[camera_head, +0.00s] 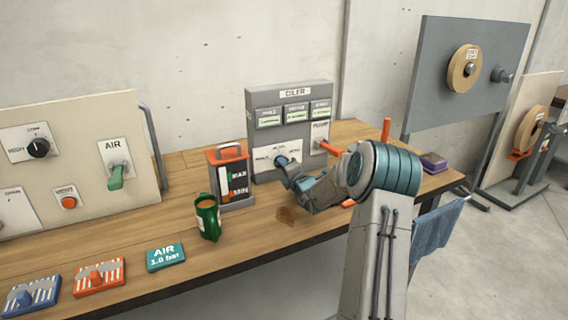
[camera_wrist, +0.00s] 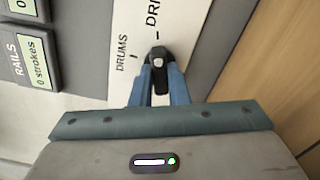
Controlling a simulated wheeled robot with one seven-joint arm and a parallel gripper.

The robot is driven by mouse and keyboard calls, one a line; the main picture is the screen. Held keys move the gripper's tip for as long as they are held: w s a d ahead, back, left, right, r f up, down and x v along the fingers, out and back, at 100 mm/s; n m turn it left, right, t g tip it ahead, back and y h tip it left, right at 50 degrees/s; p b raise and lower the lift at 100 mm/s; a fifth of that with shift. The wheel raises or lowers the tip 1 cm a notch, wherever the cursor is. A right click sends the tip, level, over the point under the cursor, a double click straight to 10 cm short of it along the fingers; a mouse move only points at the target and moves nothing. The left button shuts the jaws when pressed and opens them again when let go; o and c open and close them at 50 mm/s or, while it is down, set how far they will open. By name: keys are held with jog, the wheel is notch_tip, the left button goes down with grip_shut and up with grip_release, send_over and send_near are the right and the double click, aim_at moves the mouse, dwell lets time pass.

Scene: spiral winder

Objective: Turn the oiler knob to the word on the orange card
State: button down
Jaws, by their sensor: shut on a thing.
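The grey oiler box (camera_head: 262,98) stands at the back of the bench. Its black knob (camera_wrist: 158,60) shows in the wrist view between the two blue fingers of my gripper (camera_wrist: 157,84), which are shut on it. The word DRUMS (camera_wrist: 122,52) is left of the knob. A word starting DRI (camera_wrist: 153,12), cut off by the frame, is above it. The knob's narrow end appears to face the tick under DRI. In the head view my gripper (camera_head: 283,165) hides the knob. An orange card (camera_head: 99,277) lies at the front left; its word is not readable.
A blue card (camera_head: 31,296) and a teal AIR 1.0 bar card (camera_head: 165,256) lie nearby. A green can (camera_head: 207,217) and an orange-topped reservoir (camera_head: 230,178) stand left of my arm. An orange lever (camera_head: 322,146) sticks out of the oiler's right side.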

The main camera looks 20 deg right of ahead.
dwell(0.4)
jog(key=c, duration=1.4)
grip_release()
jog(key=shift+s, duration=0.1)
jog(key=s, duration=1.3)
jog(key=shift+s+d, duration=0.25)
jog(key=shift+s, duration=0.1)
